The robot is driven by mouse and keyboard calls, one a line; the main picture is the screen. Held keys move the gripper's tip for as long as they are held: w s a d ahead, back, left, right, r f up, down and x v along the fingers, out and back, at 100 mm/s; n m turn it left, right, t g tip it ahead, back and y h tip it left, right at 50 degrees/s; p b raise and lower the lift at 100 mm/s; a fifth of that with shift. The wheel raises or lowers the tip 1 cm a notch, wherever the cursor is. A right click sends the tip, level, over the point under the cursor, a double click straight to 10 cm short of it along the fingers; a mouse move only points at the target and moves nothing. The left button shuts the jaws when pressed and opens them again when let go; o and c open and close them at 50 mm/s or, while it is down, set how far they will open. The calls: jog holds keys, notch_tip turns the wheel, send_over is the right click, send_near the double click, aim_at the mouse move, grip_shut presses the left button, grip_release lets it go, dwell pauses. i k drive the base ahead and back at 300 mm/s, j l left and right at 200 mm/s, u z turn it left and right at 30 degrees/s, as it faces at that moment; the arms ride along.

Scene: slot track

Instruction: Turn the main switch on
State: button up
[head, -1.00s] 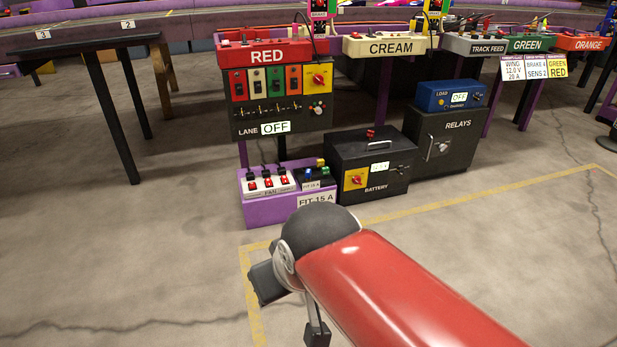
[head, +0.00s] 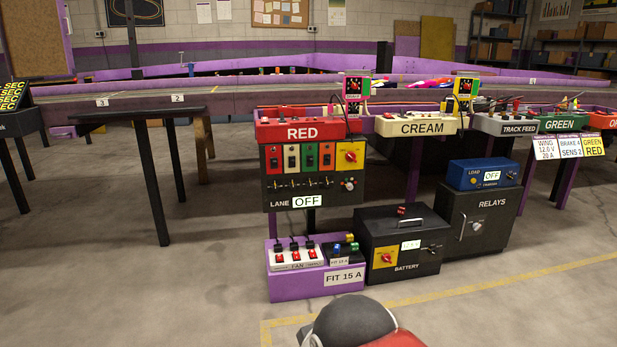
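No switch in view carries a readable "main" label. A red rotary knob on a yellow plate (head: 351,156) sits at the upper right of the black lane panel (head: 290,187), under the red RED box (head: 303,130). The panel's LANE display (head: 307,202) reads OFF. A second red rotary knob on a yellow plate (head: 386,258) is on the front of the black BATTERY box (head: 424,268). My gripper is out of view; only part of my arm shows at the bottom, apart from the panels.
A purple stand (head: 317,284) with FAN switches is left of the battery box. A black RELAYS cabinet (head: 484,222) stands to its right, under a blue LOAD box (head: 485,174) reading OFF. A black table (head: 150,112) is at left. The floor in front is clear.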

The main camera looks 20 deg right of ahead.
aim_at(350, 156)
jog(key=i+z, duration=0.35)
jog(key=i+l+z, duration=0.1)
jog(key=i+z, duration=0.25)
jog(key=i+j+z, duration=0.1)
jog(key=z, duration=0.25)
jog(key=i, duration=0.05)
